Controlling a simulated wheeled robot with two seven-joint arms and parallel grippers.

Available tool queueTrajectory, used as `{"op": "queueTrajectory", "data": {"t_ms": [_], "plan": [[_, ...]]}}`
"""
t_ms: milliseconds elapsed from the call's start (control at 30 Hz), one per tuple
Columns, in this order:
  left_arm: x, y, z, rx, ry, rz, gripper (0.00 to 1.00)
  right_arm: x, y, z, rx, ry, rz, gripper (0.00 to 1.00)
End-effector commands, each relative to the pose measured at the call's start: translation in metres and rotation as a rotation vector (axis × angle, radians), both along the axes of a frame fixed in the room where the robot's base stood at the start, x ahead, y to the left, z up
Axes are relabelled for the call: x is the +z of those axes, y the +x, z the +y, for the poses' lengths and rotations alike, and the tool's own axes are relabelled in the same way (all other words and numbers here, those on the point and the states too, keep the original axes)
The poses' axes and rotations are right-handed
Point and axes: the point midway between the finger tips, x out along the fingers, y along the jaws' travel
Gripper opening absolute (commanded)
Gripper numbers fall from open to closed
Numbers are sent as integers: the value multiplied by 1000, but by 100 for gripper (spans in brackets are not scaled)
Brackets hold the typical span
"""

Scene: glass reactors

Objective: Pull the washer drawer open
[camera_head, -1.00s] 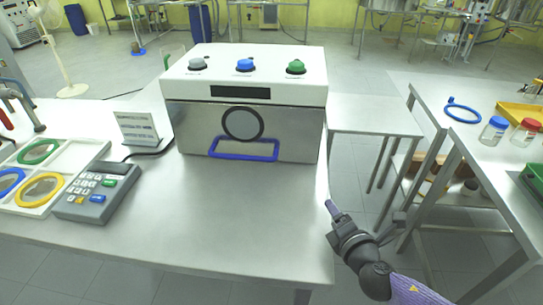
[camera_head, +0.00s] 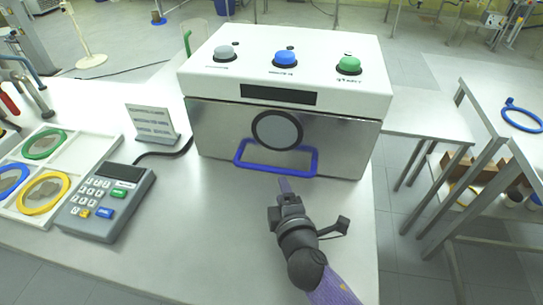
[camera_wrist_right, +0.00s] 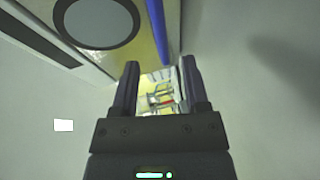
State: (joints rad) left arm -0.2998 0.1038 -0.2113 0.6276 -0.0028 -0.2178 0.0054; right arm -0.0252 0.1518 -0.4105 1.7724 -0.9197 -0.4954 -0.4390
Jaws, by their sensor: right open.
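The washer (camera_head: 285,85) is a white-topped box with a steel front, standing on the steel table. Its drawer front (camera_head: 215,125) carries a round dark-rimmed window and a blue loop handle (camera_head: 276,170) along the bottom; the drawer looks shut. The handle also shows as a blue bar in the right wrist view (camera_wrist_right: 157,30). My right gripper (camera_head: 284,184) is just in front of the handle, apart from it as far as I can see. In the right wrist view its two fingers (camera_wrist_right: 158,85) are spread with nothing between them. My left gripper is not in view.
A grey keypad (camera_head: 106,200), a small sign stand (camera_head: 152,125) and a white tray (camera_head: 75,160) with coloured rings are left of the washer. A second table (camera_head: 500,90) stands at the right. The table (camera_head: 180,250) in front of the washer is clear.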

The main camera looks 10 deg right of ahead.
Motion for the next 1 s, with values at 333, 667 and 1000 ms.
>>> {"op": "queueTrajectory", "data": {"t_ms": [333,667,1000], "plan": [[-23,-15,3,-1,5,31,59,-16,70,0,-1,-2,0,58],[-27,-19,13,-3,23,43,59,-17,90,0,0,-1,0,58],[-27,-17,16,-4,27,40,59,-17,89,0,0,-1,0,14]]}}
